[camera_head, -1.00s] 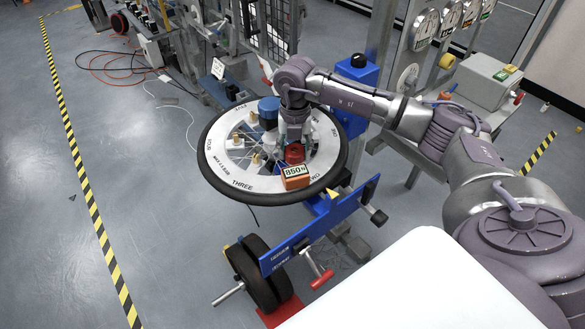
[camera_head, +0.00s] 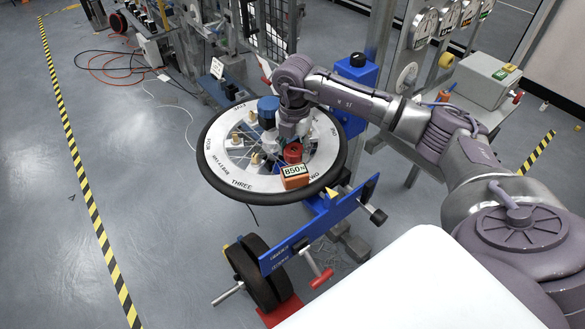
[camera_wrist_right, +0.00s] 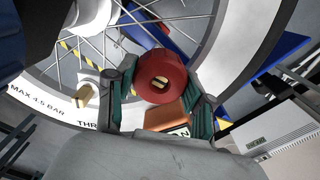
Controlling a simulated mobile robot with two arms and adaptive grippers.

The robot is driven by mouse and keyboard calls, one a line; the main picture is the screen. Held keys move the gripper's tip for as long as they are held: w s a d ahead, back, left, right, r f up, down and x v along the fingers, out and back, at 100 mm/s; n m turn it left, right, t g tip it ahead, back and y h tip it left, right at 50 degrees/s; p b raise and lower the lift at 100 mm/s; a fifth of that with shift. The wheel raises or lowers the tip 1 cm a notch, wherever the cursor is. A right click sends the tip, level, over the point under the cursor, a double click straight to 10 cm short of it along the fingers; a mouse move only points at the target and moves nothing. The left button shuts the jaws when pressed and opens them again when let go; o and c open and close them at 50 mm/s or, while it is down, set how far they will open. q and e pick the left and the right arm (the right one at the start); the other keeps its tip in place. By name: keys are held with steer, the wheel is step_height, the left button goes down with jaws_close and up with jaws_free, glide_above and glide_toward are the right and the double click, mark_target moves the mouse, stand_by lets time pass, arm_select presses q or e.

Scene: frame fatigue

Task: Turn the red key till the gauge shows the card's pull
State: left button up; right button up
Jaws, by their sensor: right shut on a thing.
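My right gripper (camera_head: 291,142) reaches down over a spoked wheel (camera_head: 222,174) lying flat on a stand. It is shut on the red key (camera_wrist_right: 162,72), a round knob with a brass centre. The knob sits between the green-lined fingers in the right wrist view, and the red key (camera_head: 293,153) also shows in the head view. An orange gauge (camera_head: 295,178) beside the key reads 850 N. In the wrist view the gauge (camera_wrist_right: 165,118) is partly hidden. A small white card (camera_head: 217,68) stands behind the wheel; its writing is too small to read. My left gripper is out of view.
A blue post box (camera_head: 357,72) and dials (camera_head: 424,28) are behind. The left floor is mostly open.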

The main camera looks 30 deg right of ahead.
steer(key=shift+m, duration=0.8)
steer(key=o, duration=1.2)
steer(key=shift+r, duration=0.25)
step_height(320, 180, up, 12)
steer(key=shift+f, duration=0.25)
